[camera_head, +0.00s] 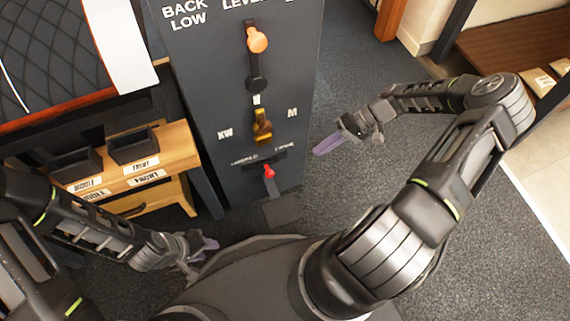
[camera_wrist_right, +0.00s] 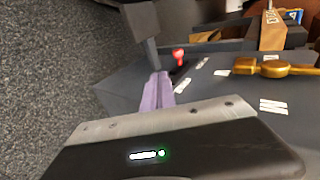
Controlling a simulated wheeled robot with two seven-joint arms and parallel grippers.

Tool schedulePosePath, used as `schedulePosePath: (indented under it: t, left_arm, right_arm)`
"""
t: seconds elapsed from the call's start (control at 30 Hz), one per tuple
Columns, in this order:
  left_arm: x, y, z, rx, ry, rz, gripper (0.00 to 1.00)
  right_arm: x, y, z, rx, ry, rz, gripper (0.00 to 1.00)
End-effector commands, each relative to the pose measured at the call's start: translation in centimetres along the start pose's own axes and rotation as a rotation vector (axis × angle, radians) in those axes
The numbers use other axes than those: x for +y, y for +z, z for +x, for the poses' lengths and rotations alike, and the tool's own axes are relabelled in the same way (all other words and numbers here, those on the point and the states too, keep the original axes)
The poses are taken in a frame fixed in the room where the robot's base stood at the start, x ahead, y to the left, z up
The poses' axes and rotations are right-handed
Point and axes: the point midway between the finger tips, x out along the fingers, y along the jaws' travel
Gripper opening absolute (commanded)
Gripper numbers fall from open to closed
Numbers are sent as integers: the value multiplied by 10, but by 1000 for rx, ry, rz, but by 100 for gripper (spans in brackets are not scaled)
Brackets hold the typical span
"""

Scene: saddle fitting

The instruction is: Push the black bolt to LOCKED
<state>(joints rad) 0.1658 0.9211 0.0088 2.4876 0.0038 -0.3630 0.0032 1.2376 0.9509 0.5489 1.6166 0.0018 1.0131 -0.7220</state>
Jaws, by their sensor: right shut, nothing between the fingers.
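The dark upright panel (camera_head: 222,105) carries several controls. No part is readably marked LOCKED, so I cannot tell for sure which is the black bolt. A red knob (camera_head: 268,171) sits at a black slot low on the panel, with a dark piece below it. The red knob also shows in the right wrist view (camera_wrist_right: 178,56). My right gripper (camera_head: 319,150) is shut and empty, to the right of the panel and apart from it. Its purple fingers (camera_wrist_right: 157,90) lie together in its wrist view. My left gripper (camera_head: 208,245) is low left of the panel; its opening is unclear.
Above the slot are a brass knob (camera_head: 262,127) and an orange knob (camera_head: 257,40) on a black lever. A wooden shelf unit (camera_head: 174,145) with black bins stands left of the panel.

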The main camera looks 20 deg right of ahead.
Motion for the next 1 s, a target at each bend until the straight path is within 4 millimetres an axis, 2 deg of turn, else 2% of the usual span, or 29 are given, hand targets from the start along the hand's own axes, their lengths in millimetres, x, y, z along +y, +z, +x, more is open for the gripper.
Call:
schedulePosePath:
  t: [0.23,0.37,0.57,0.87,1.0]
  left_arm:
    - [0,0,1,0,0,1,36]
    - [-1,-1,3,2,0,0,36]
    - [-6,-2,11,6,-2,-2,36]
    - [-12,-5,28,17,-4,-5,36]
    - [-13,-6,32,20,-4,-5,36]
  right_arm:
    - [0,0,3,0,0,2,0]
    - [1,0,11,-1,0,2,0]
    - [2,0,40,-1,-2,1,0]
    - [2,0,101,-2,-2,1,0]
    - [-14,0,116,-1,0,-1,0]
